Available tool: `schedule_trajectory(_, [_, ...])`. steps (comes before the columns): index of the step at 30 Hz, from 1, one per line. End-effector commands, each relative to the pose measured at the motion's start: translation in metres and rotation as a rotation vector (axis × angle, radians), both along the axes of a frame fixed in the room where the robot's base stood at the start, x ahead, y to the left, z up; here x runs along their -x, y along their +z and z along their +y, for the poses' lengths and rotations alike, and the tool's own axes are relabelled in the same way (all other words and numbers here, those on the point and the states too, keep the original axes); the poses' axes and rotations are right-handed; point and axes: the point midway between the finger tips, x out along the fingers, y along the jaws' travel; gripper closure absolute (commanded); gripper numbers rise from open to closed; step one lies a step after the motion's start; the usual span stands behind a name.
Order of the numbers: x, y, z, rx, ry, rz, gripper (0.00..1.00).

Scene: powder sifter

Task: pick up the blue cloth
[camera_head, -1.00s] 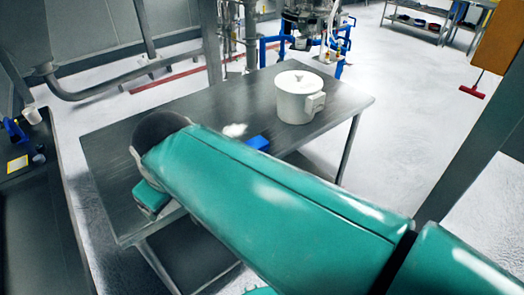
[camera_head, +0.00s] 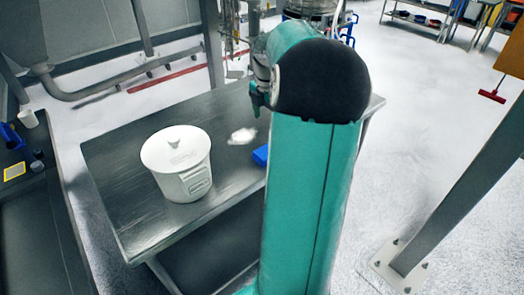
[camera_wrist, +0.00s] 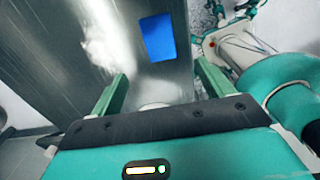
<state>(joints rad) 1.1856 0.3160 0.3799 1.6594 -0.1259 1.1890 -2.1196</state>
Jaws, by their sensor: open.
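The blue cloth (camera_head: 261,155) lies flat on the metal table, and my arm hides part of it in the head view. In the wrist view the blue cloth (camera_wrist: 157,37) shows beyond the fingertips, slightly left of the right finger. My gripper (camera_wrist: 161,70) is open, with its two green fingers spread and nothing held between them. It is above the table, apart from the cloth.
A patch of white powder (camera_head: 242,136) lies left of the cloth, also in the wrist view (camera_wrist: 103,38). A grey post (camera_head: 460,190) stands at right.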

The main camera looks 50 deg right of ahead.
Motion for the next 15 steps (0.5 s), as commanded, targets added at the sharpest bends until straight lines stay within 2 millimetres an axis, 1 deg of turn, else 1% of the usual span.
schedule_trajectory(5, [0.001,-0.028,0.000,-0.007,0.006,0.003,0.20])
schedule_trajectory(10, [-0.001,-0.061,0.001,-0.006,0.007,0.002,0.20])
schedule_trajectory(12, [-0.001,-0.072,0.001,-0.006,0.007,0.002,0.20])
schedule_trajectory(15, [-0.002,-0.082,0.000,-0.003,0.007,0.001,0.20])
